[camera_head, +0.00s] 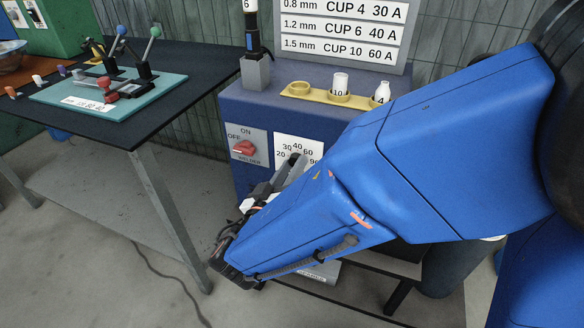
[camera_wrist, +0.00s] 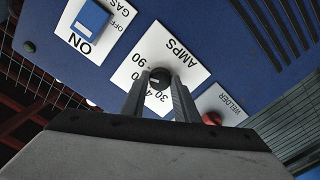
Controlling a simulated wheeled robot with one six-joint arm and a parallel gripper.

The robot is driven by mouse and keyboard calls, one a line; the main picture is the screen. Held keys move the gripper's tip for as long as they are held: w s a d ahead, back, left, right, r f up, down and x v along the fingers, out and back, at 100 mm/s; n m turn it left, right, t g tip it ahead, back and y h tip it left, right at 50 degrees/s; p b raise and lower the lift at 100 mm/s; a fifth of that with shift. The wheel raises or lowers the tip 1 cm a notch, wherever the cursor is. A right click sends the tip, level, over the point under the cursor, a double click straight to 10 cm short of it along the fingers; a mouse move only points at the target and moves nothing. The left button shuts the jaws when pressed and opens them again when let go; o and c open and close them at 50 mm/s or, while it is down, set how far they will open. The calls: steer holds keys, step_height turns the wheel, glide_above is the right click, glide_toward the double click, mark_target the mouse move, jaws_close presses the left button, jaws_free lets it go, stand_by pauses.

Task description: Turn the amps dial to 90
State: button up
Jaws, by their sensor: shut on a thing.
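The amps dial is a round black knob (camera_wrist: 160,77) on a white plate marked AMPS (camera_wrist: 178,52), with numbers around it. My gripper (camera_wrist: 159,84) is shut on the dial, one finger on each side of it. A small pale mark shows on the knob, but I cannot tell surely which number it points to. In the head view the numbered plate (camera_head: 292,143) is on the front of the blue welder box (camera_head: 235,108). There my gripper (camera_head: 287,172) and arm cover the lower part of the plate and most of the dial.
The red welder switch (camera_head: 243,150) is just left of the plate. A blue gas switch (camera_wrist: 90,19) shows in the wrist view. A yellow cup holder (camera_head: 300,90) stands on the box.

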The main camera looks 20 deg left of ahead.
steer(key=shift+f+m, duration=0.1)
steer(key=shift+m, duration=2.1)
steer(key=o, duration=1.1)
steer(key=shift+c, duration=0.2)
steer(key=s+a, duration=0.1)
steer(key=s, duration=1.6)
steer(key=shift+s+a, duration=0.2)
